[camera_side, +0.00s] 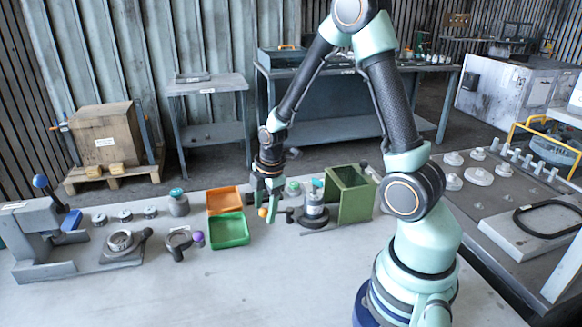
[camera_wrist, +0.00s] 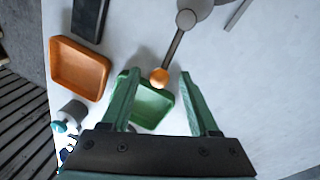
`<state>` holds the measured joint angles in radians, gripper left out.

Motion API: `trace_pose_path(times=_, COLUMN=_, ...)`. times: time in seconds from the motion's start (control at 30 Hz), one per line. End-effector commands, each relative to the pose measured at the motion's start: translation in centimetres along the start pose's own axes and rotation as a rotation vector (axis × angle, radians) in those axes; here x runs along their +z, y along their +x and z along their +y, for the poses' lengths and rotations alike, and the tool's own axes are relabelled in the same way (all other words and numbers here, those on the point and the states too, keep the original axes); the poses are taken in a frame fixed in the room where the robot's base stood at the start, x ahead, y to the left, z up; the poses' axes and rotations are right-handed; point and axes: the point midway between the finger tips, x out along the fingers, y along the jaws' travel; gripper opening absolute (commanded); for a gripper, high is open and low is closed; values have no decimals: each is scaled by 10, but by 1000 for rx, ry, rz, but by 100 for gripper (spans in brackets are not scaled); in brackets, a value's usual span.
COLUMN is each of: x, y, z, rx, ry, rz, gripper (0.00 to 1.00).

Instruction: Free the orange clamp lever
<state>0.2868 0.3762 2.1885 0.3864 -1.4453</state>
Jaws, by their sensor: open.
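The clamp lever is a dark rod with an orange ball knob (camera_side: 262,212) at its end. In the wrist view the orange knob (camera_wrist: 160,77) shows between the tips of my open gripper (camera_wrist: 161,84), and the rod runs up to a grey rounded hub (camera_wrist: 187,18). In the side view my gripper (camera_side: 267,203) points down at the knob. I cannot tell whether a finger touches it. The lever's other end lies near a grey round fixture (camera_side: 314,212); how it is joined there is partly hidden.
A green tray (camera_side: 229,246) and an orange tray (camera_side: 224,188) stand left of the knob. A green box-like housing (camera_side: 357,207) stands to the right. A purple-knobbed part (camera_side: 198,238) and several grey parts lie further left. The table front is clear.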

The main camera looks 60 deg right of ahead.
Motion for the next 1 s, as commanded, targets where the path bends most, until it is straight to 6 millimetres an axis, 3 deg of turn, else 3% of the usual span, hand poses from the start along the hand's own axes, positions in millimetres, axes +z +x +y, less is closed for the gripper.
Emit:
trace_pose_path(times=0.3, x=0, y=2, z=0, rx=1, ry=0, rz=0, gripper=61)
trace_pose_path(times=0.33, x=0, y=2, z=0, rx=1, ry=0, rz=0, gripper=54)
trace_pose_path(times=0.47, x=0, y=2, z=0, rx=1, ry=0, rz=0, gripper=4)
trace_pose_path(times=0.5, x=0, y=2, z=0, rx=1, ry=0, rz=0, gripper=0)
trace_pose_path(times=1.0, x=0, y=2, z=0, rx=1, ry=0, rz=0, gripper=0)
